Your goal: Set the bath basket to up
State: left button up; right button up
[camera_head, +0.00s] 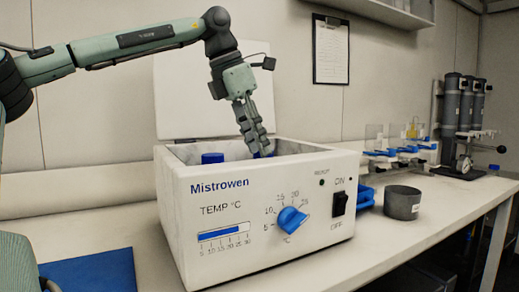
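The white water bath (265,220), marked Mistrowen, stands on the bench with its lid (180,95) raised behind it. Inside its open top, two blue parts show, one at the left (212,158) and one at the right (263,154). They may belong to the basket, but the front wall hides the rest, so its height is unclear. My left gripper (258,148) points down into the right side of the opening, at the right blue part. I cannot tell whether its fingers are closed on that part. My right gripper is not in view.
The front panel has a blue temperature knob (292,221) and a black ON/OFF switch (339,204). A grey pot (402,203) and blue-based racks (410,149) stand to the right. A blue mat (92,273) lies front left.

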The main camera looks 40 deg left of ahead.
pick_arm(q)
jog(key=shift+x, duration=0.9)
grip_shut()
